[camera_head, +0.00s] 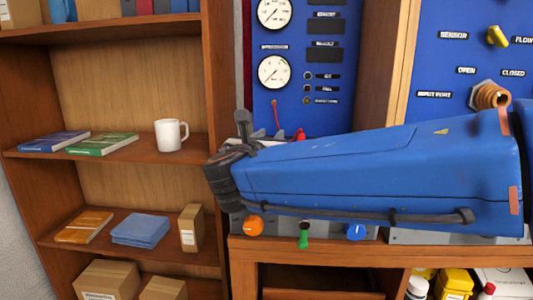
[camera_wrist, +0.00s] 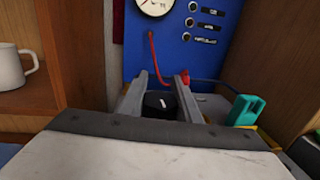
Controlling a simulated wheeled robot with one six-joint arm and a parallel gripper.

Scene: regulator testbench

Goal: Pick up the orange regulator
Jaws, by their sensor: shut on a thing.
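An orange knob (camera_head: 254,225) shows on the front of the grey bench unit in the head view, below my wrist. It may be the orange regulator; I cannot tell for sure. My gripper (camera_wrist: 163,78) has its two grey fingers on either side of a black round knob (camera_wrist: 160,104) with a white mark, and is shut on it. No orange shows on this held part, and its lower portion is hidden by my wrist housing. In the head view my arm hides most of the bench top.
A blue gauge panel (camera_head: 310,100) stands behind, with a red lead (camera_wrist: 155,62) in front. A teal part (camera_wrist: 247,109) lies right of my fingers. A shelf on the left holds a white mug (camera_head: 171,135). Green (camera_head: 304,238) and blue knobs (camera_head: 356,232) sit along the bench front.

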